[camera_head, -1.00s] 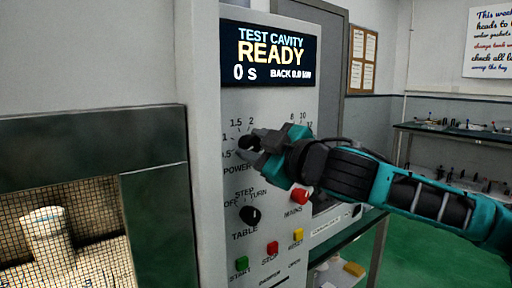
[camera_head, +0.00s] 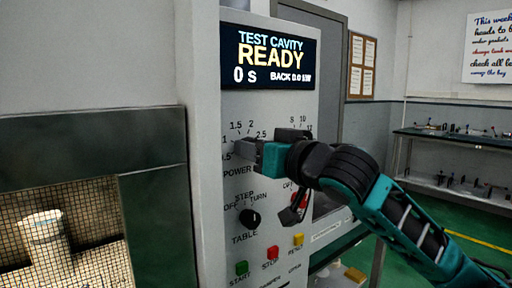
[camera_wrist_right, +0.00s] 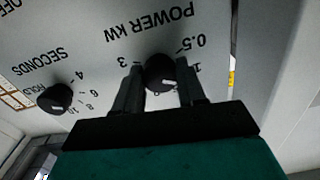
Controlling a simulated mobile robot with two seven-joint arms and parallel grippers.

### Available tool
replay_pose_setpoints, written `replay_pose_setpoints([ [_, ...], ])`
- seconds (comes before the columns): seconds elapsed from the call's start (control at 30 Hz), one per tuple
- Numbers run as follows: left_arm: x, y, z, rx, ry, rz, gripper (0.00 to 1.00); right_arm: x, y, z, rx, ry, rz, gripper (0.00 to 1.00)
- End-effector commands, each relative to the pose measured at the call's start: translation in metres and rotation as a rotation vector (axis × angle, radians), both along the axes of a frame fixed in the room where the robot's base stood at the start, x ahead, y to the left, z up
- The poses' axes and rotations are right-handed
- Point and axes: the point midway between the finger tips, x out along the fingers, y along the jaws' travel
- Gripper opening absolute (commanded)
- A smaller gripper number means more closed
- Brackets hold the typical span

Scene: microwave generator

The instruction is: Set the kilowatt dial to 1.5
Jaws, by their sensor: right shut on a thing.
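The kilowatt dial (camera_wrist_right: 160,72) is a round black knob under the POWER KW lettering in the right wrist view, which shows the panel upside down. My right gripper (camera_wrist_right: 160,88) has its two black fingers on either side of the knob, shut on it. The knob's white mark points toward the lower part of that picture, between the 1 and 3 labels; the exact number is hidden by the fingers. In the head view my right gripper (camera_head: 240,150) covers the dial, with 1.5 and 2 showing above it. My left gripper is not in view.
The grey control panel (camera_head: 285,222) has a display (camera_head: 268,58) reading READY and 0 s. A black table dial (camera_head: 250,218) and green, red and yellow buttons sit below. The SECONDS dial (camera_wrist_right: 55,97) is beside the power dial. A mesh-windowed door (camera_head: 65,220) is at left.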

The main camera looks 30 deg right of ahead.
Motion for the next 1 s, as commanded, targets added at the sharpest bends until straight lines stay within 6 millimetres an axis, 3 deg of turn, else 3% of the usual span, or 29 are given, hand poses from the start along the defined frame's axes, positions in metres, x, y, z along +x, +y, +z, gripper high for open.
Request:
replay_pose_setpoints([
  [0.5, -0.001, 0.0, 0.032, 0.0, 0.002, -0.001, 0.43, 0.0, 0.0, 0.003, 0.462, 0.038, -0.001, 0.1],
  [1.0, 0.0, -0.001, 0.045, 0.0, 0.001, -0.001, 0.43, 0.0, 0.0, 0.001, 0.672, 0.052, -0.001, 0.1],
])
